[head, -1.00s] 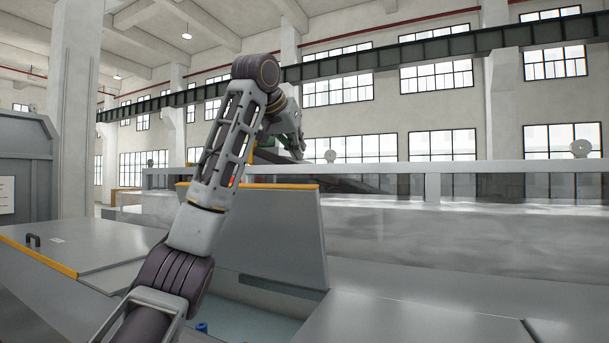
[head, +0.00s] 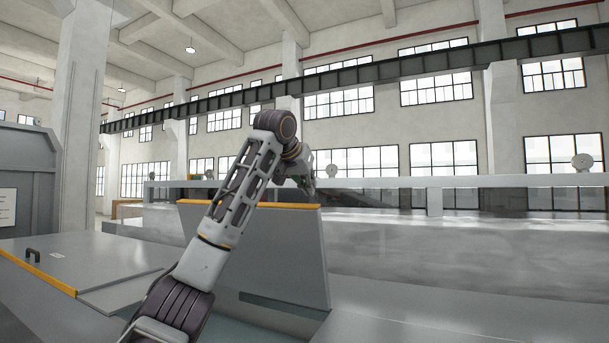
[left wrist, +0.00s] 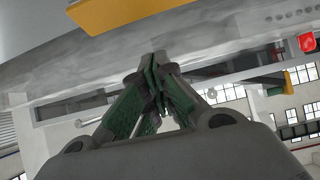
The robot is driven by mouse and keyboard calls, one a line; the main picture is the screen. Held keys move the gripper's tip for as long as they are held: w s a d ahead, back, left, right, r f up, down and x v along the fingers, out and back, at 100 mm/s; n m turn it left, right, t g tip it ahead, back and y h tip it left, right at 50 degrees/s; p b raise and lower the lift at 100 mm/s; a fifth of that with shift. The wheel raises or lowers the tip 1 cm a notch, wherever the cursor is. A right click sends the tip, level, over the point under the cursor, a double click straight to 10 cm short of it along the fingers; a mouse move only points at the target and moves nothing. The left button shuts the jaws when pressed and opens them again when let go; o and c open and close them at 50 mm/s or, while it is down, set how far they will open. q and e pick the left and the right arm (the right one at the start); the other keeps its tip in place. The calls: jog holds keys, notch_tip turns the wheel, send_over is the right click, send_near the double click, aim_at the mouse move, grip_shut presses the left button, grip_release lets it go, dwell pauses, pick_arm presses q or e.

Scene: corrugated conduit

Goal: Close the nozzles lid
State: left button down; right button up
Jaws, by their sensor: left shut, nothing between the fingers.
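The nozzles lid (head: 270,250) is a grey panel with an orange top edge. In the head view it stands raised and nearly upright in the middle, above an opening in the grey machine top. My right gripper is out of view.
A closed grey cover (head: 85,258) with a black handle and orange edge lies at the left. A long grey machine bed (head: 450,250) with a raised rail runs behind the lid. A red lamp (left wrist: 306,42) shows in the left wrist view.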

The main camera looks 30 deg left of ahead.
pick_arm(q)
jog(key=shift+s+d+f+p, duration=0.1)
jog(key=shift+s+f+p, duration=0.3)
jog(key=shift+s+f, duration=0.7)
jog(key=shift+f, duration=0.1)
jog(key=shift+w+f, duration=0.1)
